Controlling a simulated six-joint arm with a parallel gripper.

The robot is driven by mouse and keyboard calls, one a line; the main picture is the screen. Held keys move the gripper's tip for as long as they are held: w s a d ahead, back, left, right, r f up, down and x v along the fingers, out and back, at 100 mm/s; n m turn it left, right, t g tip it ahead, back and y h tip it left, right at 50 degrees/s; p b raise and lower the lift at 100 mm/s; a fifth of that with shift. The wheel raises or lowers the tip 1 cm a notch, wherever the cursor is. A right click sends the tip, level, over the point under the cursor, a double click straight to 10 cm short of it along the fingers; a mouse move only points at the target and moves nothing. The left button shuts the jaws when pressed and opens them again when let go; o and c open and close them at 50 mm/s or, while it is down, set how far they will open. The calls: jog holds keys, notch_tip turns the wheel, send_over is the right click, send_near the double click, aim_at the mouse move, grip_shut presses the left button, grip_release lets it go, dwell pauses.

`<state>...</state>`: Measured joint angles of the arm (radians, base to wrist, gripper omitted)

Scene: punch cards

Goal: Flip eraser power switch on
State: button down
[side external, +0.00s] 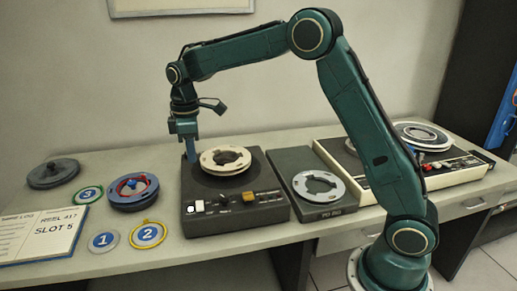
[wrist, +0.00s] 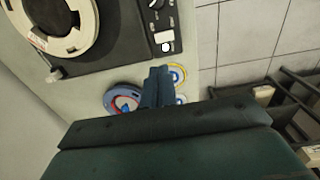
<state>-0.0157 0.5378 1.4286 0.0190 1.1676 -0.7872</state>
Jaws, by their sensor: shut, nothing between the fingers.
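A dark box (side external: 275,212) that looks like the eraser stands mid-bench with a cream reel (side external: 226,161) on top. Its front panel has a small black-and-white control (side external: 192,208) at the left, a dark knob (side external: 223,200) and an orange button (side external: 248,196). Which one is the power switch, and its position, I cannot tell. The black-and-white control (wrist: 166,47) shows in the wrist view just beyond my fingertips. My gripper (side external: 189,158) is shut and empty, pointing down above the box's left end, left of the reel. The fingers (wrist: 158,72) are together in the wrist view.
A grey unit with a reel (side external: 318,186) and a cream deck (side external: 440,180) stand to the right. A blue-red reel (side external: 134,191), numbered rings (side external: 148,234), a dark reel (side external: 53,173) and an open booklet (side external: 40,232) lie left. The bench front edge is close to the box.

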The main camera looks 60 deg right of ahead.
aim_at(199, 203)
notch_tip(199, 203, down, 14)
jog(key=shift+r, duration=0.1)
dwell(0.7)
jog(key=shift+w+d+f, duration=0.1)
jog(key=shift+f, duration=0.2)
dwell(0.4)
jog(key=shift+s+a+r, duration=0.2)
jog(key=shift+s+a, duration=0.35)
jog(key=shift+r, duration=0.2)
